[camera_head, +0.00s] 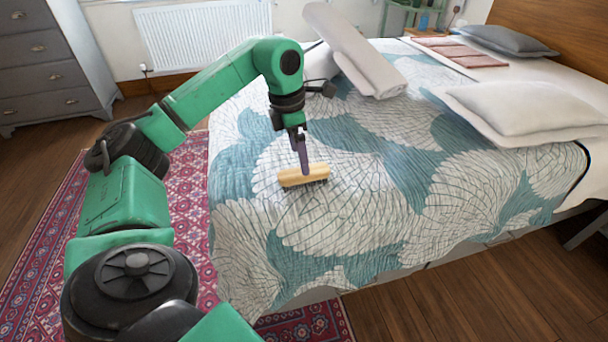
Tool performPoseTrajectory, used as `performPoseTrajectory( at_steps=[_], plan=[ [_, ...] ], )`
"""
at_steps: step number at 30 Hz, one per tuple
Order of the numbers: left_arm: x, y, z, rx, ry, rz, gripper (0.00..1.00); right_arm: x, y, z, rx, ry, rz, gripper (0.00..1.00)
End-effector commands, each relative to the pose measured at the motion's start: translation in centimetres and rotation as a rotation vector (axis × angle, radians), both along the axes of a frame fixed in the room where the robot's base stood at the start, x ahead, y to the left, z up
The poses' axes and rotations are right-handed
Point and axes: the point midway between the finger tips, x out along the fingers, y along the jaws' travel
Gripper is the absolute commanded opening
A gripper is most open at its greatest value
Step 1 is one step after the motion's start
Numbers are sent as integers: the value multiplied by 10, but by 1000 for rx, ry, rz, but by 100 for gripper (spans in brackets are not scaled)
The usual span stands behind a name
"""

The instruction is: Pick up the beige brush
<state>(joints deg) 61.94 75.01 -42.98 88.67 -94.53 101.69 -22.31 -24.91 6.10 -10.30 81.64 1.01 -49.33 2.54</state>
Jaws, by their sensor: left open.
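The beige brush (291,178) lies on the teal and white patterned bed cover (345,217), near the bed's left side. Its body is light wood colour and dark bristles show along its lower edge. My left gripper (303,166) points down at the brush from above, with its fingertips at the brush's top. The gripper is open. The fingers overlap in this view, so I cannot tell whether they straddle or touch the brush. My right gripper is not in view.
A rolled white blanket (352,52) lies at the far end of the bed. A white pillow (525,108) and a grey cushion (507,40) are at the right. A grey drawer unit (42,65) and a radiator (203,40) stand behind. The cover around the brush is clear.

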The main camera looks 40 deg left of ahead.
Motion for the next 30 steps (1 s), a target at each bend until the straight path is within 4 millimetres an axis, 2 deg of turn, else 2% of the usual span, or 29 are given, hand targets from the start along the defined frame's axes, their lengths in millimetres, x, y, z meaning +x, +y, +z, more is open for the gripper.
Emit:
performPoseTrajectory(
  at_steps=[10,12,18,20,21,25,26,30],
  plan=[
    [8,-6,-57,-1,0,-1,92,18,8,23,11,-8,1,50],
    [9,-7,-62,-1,-2,-1,92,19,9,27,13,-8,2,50],
    [10,-7,-62,-1,-3,-1,92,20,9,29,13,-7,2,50],
    [10,-7,-62,-1,-3,-1,70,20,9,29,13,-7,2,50],
    [10,-7,-62,-1,-3,-1,54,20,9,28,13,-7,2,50],
    [10,-7,-62,-1,-3,-1,5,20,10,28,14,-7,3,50],
    [10,-7,-62,-1,-3,-1,0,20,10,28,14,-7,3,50],
    [10,-7,-62,-2,-3,-1,0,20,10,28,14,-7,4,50]
  ],
)
